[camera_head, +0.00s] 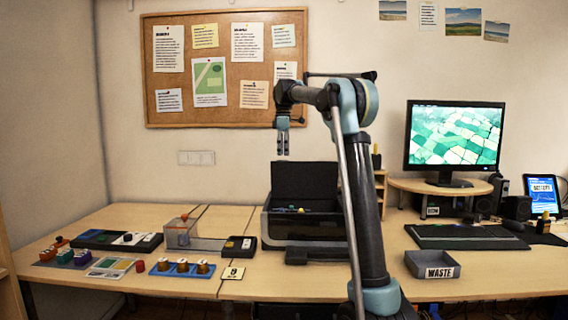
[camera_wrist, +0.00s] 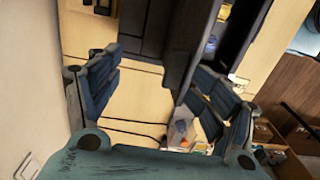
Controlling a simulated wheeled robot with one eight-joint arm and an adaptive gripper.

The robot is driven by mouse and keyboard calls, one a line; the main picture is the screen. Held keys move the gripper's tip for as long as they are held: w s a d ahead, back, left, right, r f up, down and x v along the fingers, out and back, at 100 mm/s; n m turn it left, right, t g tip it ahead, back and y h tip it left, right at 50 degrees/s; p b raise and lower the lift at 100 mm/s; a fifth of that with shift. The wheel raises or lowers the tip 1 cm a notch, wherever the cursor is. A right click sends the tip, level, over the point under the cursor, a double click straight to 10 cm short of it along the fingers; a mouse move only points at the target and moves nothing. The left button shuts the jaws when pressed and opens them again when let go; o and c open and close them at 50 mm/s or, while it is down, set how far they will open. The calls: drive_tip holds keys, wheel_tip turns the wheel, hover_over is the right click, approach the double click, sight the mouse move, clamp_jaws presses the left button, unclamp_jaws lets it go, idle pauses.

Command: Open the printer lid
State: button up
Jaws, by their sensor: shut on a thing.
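The black printer (camera_head: 303,226) stands on the desk. Its lid (camera_head: 304,182) is raised, near upright at the back, and the inside of the printer shows with small coloured things in it. My gripper (camera_head: 283,153) points down at the left part of the lid's top edge. In the wrist view, the dark lid (camera_wrist: 184,72) reaches in between the fingers of my gripper (camera_wrist: 155,75). The fingers stand some way apart there, and the exact contact on the lid is hard to make out.
A grey WASTE bin (camera_head: 432,265), a keyboard (camera_head: 465,237) and a monitor (camera_head: 455,137) are on the right. A clear box (camera_head: 181,236) and small trays are left of the printer. A corkboard (camera_head: 225,68) hangs behind my arm.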

drive_tip(key=r, duration=0.6)
drive_tip(key=shift+s+a, duration=0.1)
drive_tip(key=shift+s, duration=0.2)
drive_tip(key=c, duration=0.6)
drive_tip(key=shift+r, duration=0.85)
drive_tip(key=shift+s, duration=0.1)
